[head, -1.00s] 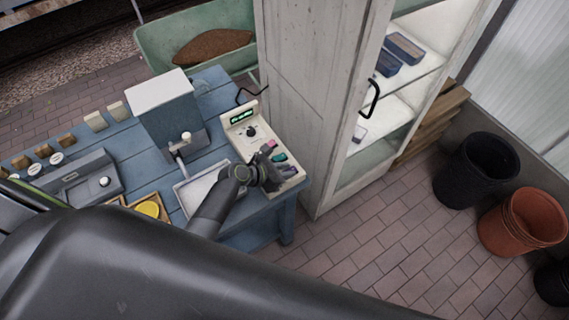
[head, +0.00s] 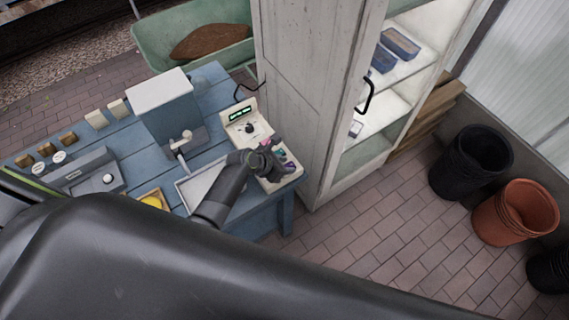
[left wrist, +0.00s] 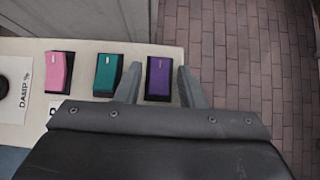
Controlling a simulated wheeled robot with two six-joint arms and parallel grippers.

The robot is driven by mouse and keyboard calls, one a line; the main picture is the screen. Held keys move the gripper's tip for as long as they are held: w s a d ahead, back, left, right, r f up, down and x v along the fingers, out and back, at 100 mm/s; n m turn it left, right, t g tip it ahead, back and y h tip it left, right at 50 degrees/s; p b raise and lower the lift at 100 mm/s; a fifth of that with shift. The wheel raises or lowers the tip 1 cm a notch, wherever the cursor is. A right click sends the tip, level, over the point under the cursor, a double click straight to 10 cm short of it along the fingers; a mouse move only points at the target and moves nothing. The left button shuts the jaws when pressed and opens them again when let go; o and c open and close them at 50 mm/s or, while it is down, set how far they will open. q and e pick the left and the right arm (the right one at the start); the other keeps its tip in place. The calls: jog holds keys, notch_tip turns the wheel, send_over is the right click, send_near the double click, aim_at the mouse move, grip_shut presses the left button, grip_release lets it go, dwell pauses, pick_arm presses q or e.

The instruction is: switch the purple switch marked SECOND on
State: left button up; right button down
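The purple switch (left wrist: 159,77) is a rocker on the cream control panel (left wrist: 30,130), the rightmost in a row with a pink switch (left wrist: 59,71) and a teal switch (left wrist: 107,73). My left gripper (left wrist: 160,85) is open, with one finger on each side of the purple switch in the left wrist view. Whether it touches the switch I cannot tell. The gripper body hides the label below the switch. In the head view the left gripper (head: 281,163) is over the panel's near end, and the purple switch (head: 290,168) shows beside it. My right gripper is not in view.
The panel, with a green display (head: 239,114) and a black knob, sits on the blue table (head: 140,150) near its right edge. A white cabinet (head: 300,90) stands close behind. A grey press-like machine (head: 160,98) and a tray (head: 188,192) lie to the left.

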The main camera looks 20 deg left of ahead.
pick_arm(q)
jog(key=shift+o, duration=0.4)
jog(key=shift+s+a+r, duration=0.1)
jog(key=shift+s+a+r, duration=0.3)
jog(key=shift+r, duration=0.1)
jog(key=b+v, duration=0.1)
jog(key=v, duration=1.5)
